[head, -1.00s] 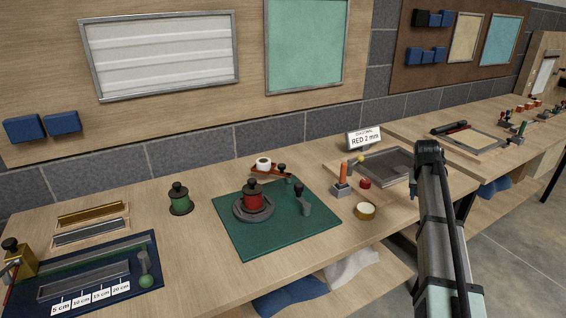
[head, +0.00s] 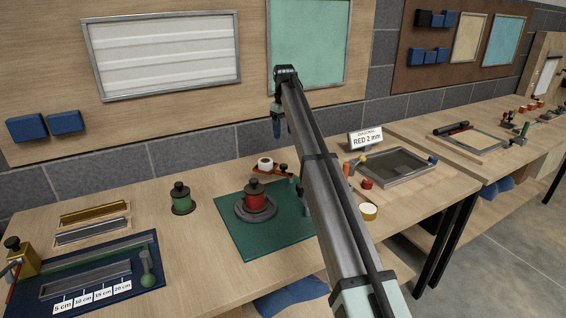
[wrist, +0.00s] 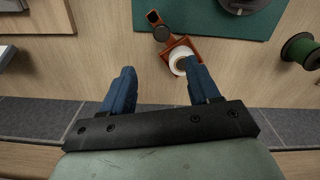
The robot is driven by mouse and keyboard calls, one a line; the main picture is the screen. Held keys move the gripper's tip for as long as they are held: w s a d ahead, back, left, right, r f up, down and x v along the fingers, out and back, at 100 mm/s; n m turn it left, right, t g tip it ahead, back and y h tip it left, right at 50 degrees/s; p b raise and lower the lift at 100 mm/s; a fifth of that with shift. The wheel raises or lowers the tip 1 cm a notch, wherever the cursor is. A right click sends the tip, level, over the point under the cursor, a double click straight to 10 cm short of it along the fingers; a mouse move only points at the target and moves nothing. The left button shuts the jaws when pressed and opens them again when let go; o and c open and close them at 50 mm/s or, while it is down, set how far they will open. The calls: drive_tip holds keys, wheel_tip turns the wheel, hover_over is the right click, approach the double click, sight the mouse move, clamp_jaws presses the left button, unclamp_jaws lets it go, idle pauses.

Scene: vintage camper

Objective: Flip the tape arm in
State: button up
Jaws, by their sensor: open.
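The tape arm is an orange-red piece with a white tape roll (head: 265,163), behind the green mat's back edge in the head view. In the wrist view the orange-red arm (wrist: 171,47) lies on the bench with the white roll (wrist: 182,61) and a dark knob (wrist: 160,33) beside it. My gripper (head: 277,125) is raised above the back of the bench. In the wrist view its blue fingers (wrist: 163,84) are apart and empty, with the roll just beyond the right fingertip. My arm hides part of the mat's right side in the head view.
A red spool (head: 253,199) stands on a round base on the green mat (head: 240,240). A green spool (head: 181,198) stands left of it. A sign (head: 366,139) and a grey tray (head: 395,167) are to the right. The wall rises close behind the bench.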

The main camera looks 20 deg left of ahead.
sight(283, 165)
drive_tip(key=f, duration=1.4)
drive_tip(key=shift+a, duration=0.2)
drive_tip(key=shift+r, duration=0.1)
clamp_jaws()
